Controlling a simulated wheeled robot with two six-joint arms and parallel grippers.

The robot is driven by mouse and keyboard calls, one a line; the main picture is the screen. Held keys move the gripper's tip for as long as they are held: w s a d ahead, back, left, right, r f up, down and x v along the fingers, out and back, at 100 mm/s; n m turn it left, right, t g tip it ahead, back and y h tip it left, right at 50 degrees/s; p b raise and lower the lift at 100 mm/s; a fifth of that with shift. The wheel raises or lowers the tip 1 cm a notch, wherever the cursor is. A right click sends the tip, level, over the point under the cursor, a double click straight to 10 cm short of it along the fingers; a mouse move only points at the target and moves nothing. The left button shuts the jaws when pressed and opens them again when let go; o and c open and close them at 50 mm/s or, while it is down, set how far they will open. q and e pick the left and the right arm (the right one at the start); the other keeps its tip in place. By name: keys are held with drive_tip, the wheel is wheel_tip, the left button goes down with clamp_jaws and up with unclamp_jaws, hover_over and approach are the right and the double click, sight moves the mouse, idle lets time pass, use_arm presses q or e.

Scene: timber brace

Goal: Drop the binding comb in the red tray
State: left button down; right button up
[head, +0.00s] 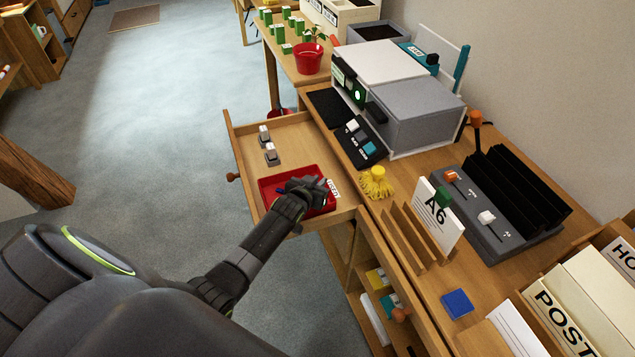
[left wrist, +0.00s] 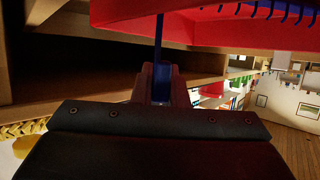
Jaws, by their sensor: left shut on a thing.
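The red tray (head: 268,196) lies in the open drawer, towards its near end. My left gripper (head: 312,192) is over the tray and hides part of it. In the left wrist view the gripper (left wrist: 160,85) is shut on a narrow blue piece, which appears to be the binding comb (left wrist: 161,70). Blue comb teeth (left wrist: 270,9) show against the red tray (left wrist: 215,28) at the top of that view. A bit of blue also shows beside the gripper in the head view. I cannot tell whether the comb touches the tray. My right gripper is not in view.
The wooden drawer (head: 240,150) is pulled out and holds two small grey-and-white items (head: 268,146) beyond the tray. A yellow tasselled thing (head: 377,182) and the A6 card (head: 436,214) stand on the desk right of it. Open floor lies left of the drawer.

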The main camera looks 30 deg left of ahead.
use_arm(q)
drive_tip(key=shift+f, duration=0.2)
drive_tip(key=c, duration=1.4)
unclamp_jaws()
drive_tip(key=shift+c, duration=0.2)
drive_tip(key=shift+r, duration=0.1)
drive_tip(key=shift+r, duration=0.2)
drive_tip(key=p+v, duration=0.2)
drive_tip(key=v, duration=1)
drive_tip(key=shift+f, duration=0.15)
